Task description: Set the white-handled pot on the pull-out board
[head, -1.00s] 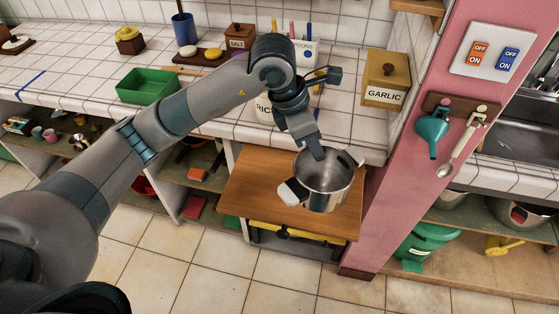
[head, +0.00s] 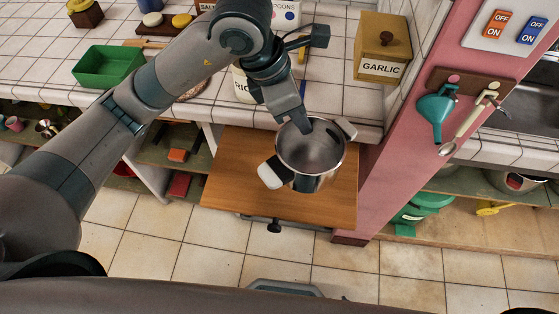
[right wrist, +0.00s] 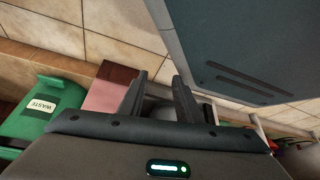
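The steel white-handled pot (head: 312,160) is upright over the pull-out board (head: 232,178), with one white handle at its front left and one at its back right. I cannot tell whether its base touches the wood. My left gripper (head: 306,127) reaches down from behind and is shut on the pot's back rim, with a fingertip showing inside the pot. The far finger is partly hidden. My right gripper (right wrist: 160,85) shows in the right wrist view with its two fingers apart and nothing between them, away from the pot.
The tiled counter with a garlic box (head: 382,48) and a green tray (head: 108,66) is behind the board. A pink post (head: 420,130) with a hanging funnel (head: 435,112) stands close on the right. A green waste bin (right wrist: 45,112) shows in the right wrist view.

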